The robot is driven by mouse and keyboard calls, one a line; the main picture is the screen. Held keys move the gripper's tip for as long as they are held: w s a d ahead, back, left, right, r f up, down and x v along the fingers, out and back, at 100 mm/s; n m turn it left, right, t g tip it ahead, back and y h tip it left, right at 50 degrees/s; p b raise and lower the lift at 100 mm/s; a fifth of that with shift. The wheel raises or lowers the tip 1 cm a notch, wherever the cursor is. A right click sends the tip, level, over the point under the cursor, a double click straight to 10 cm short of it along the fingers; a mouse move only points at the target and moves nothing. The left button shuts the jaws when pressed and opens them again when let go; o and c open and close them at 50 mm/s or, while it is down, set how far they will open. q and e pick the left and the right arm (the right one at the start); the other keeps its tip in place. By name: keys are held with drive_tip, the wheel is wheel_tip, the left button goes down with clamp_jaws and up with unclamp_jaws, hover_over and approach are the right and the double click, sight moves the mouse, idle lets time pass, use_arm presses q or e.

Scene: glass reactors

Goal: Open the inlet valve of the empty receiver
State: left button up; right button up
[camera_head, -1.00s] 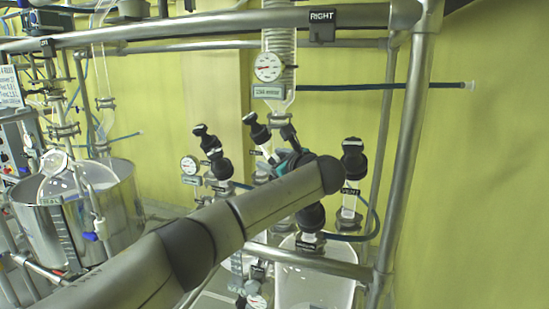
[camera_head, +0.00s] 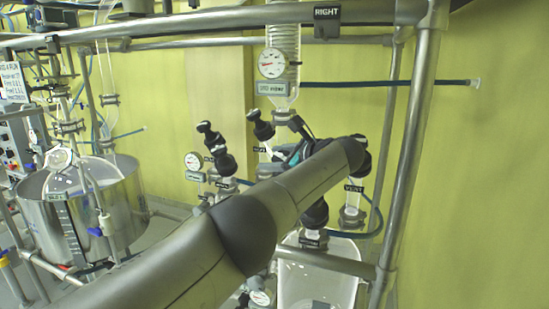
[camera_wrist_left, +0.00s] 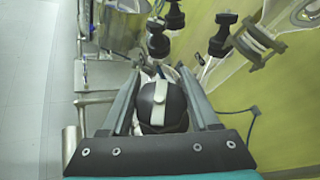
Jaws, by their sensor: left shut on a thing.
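In the left wrist view my left gripper (camera_wrist_left: 160,72) is shut on a round black valve knob (camera_wrist_left: 172,112) with a pale stripe across its top. In the head view my forearm hides most of this gripper; only a teal and dark part (camera_head: 297,152) shows behind it, among the valves. I cannot tell there which valve is held. A black knob (camera_head: 315,213) over a labelled glass valve sits just below my forearm. A clear glass receiver (camera_head: 320,287) stands below it and looks empty. The vent valve (camera_head: 352,212) is at its right, its knob partly covered. My right gripper is not in view.
More black-knobbed valves (camera_head: 262,127) stand behind my arm, close together. A gauge (camera_head: 271,63) and a glass coil (camera_head: 284,40) hang above. Steel frame tubes (camera_head: 405,150) border the right side. A steel pot (camera_head: 110,215) stands at left.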

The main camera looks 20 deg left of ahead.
sight(283, 157)
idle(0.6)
use_arm(q)
drive_tip(key=o, duration=1.4)
drive_tip(key=shift+b+v, duration=0.95)
drive_tip(key=shift+v, duration=2.8)
drive_tip(key=shift+r, duration=0.1)
